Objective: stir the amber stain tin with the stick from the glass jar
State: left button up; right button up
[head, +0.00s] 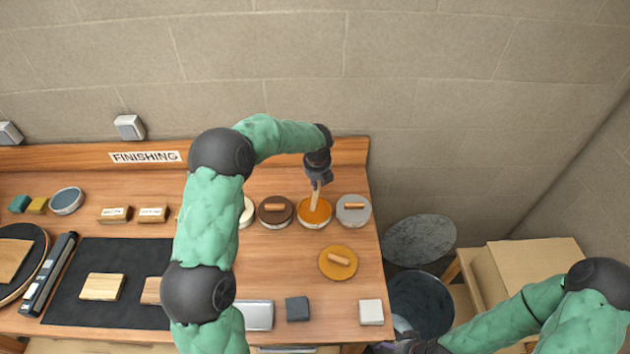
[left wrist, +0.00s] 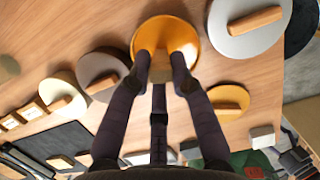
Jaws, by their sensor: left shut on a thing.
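The amber stain tin (head: 314,217) stands open near the back right of the bench, its orange contents showing; it also shows in the left wrist view (left wrist: 150,35). My left gripper (head: 316,178) is above it, shut on a pale wooden stick (head: 315,196). The stick points down, slightly tilted, and its lower end meets the amber contents; how deep I cannot tell. In the left wrist view my fingers (left wrist: 160,72) are over the tin. The amber lid (head: 334,270) lies on the bench in front. My right gripper (head: 402,344) is at the bottom edge, its jaws unclear. I see no glass jar.
A brown-lidded tin (head: 276,220) stands left of the amber tin and a grey-lidded tin (head: 353,219) close on its right. A white block (head: 371,312) and a dark block (head: 297,309) lie at the front. A dark bin (head: 421,300) stands beyond the bench's right edge.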

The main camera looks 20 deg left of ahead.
jog(key=shift+w+d+r, duration=0.15)
jog(key=shift+w, duration=0.35)
pick_arm(q)
jog(key=shift+w+p+v, duration=0.2)
jog(key=shift+p+v, duration=0.7)
jog(key=shift+v, duration=0.1)
jog(key=shift+w+p+v, duration=0.2)
jog(key=shift+p+v, duration=0.7)
jog(key=shift+v, duration=0.1)
pick_arm(e)
jog(key=shift+r, duration=1.8)
pick_arm(q)
jog(key=shift+a+r, duration=0.1)
jog(key=shift+a, duration=0.05)
jog(key=shift+p+v, duration=0.85)
jog(key=shift+v, duration=0.1)
jog(key=shift+w+a+r+p, duration=0.1)
jog(key=shift+w+r+p, duration=0.15)
jog(key=shift+r+p, duration=0.45)
jog(key=shift+p+v, duration=0.55)
jog(key=shift+v, duration=0.25)
jog(key=shift+w, duration=0.15)
pick_arm(e)
notch_tip(320, 180, up, 4)
jog(key=shift+s+f, duration=0.1)
pick_arm(q)
jog(key=shift+w, duration=0.1)
